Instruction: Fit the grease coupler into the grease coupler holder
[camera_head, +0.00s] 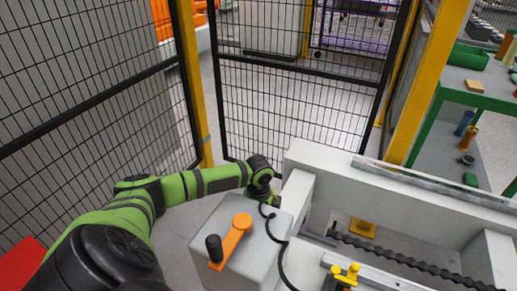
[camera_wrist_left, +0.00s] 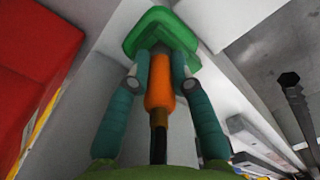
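The orange grease coupler (camera_wrist_left: 160,88) is in the left wrist view, between the two teal fingers of my left gripper (camera_wrist_left: 160,68), which are closed around it. A dark hose or stem (camera_wrist_left: 158,140) runs from its near end. Its far end meets or overlaps a green rounded block (camera_wrist_left: 160,22), which looks like the grease coupler holder; I cannot tell whether it is seated in it. In the head view my left gripper (camera_head: 262,182) is beside the grey housing, and the coupler and holder are hidden there. My right gripper is not in view.
A grey box (camera_head: 215,238) with an orange crank (camera_head: 236,240) and black knob stands close by. A black hose (camera_head: 279,245) hangs across its edge. A white gantry beam (camera_head: 400,200) lies to the right. Mesh fencing (camera_head: 300,105) stands behind, and a green-framed bench (camera_head: 470,98) at right.

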